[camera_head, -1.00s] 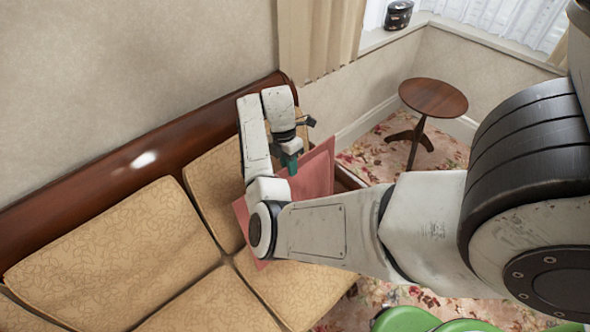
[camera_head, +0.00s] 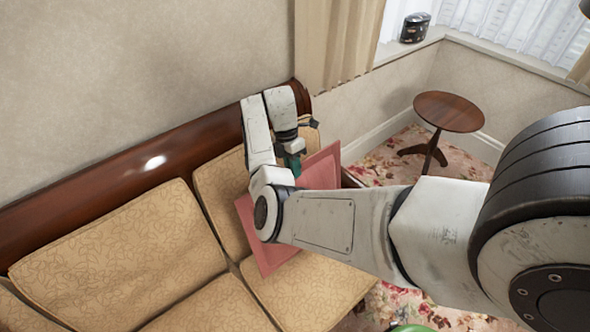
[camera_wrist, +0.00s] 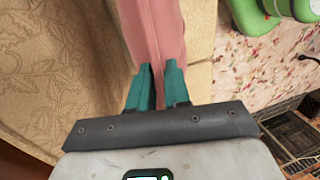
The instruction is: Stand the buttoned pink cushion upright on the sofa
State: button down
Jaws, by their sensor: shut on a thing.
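The pink cushion (camera_head: 320,170) is at the right end of the sofa (camera_head: 120,255), tilted over the seat and partly hidden behind my arm in the head view. In the wrist view the cushion (camera_wrist: 158,28) shows edge-on, running up from between the teal fingers. My gripper (camera_wrist: 158,80) is shut on the cushion's edge. In the head view my gripper (camera_head: 293,162) is at the cushion's upper edge, near the sofa's backrest. No buttons can be made out on the visible part. I cannot tell whether its lower edge touches the seat.
Tan seat and back cushions (camera_head: 125,240) line the sofa, with a dark wooden top rail (camera_head: 150,165) against the wall. A small round table (camera_head: 448,112) stands to the right. A dark container (camera_head: 415,27) sits on the windowsill. Floral carpet (camera_head: 385,165) lies beyond the sofa's end.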

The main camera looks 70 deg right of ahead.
jog(key=shift+w+d+f+b, duration=0.2)
jog(key=shift+w+d+b, duration=0.3)
jog(key=shift+w+b, duration=0.25)
jog(key=shift+w+d+f+b, duration=0.15)
jog(key=shift+w+d+b, duration=0.3)
jog(key=shift+w+b, duration=0.25)
jog(key=shift+w+d, duration=0.15)
jog(key=shift+w, duration=0.15)
jog(key=c, duration=1)
grip_release()
jog(key=s+a+p+v, duration=0.1)
jog(key=s+p+v, duration=0.1)
jog(key=p+v, duration=0.7)
jog(key=shift+r+p, duration=0.7)
jog(key=shift+p, duration=0.5)
jog(key=shift+a, duration=0.1)
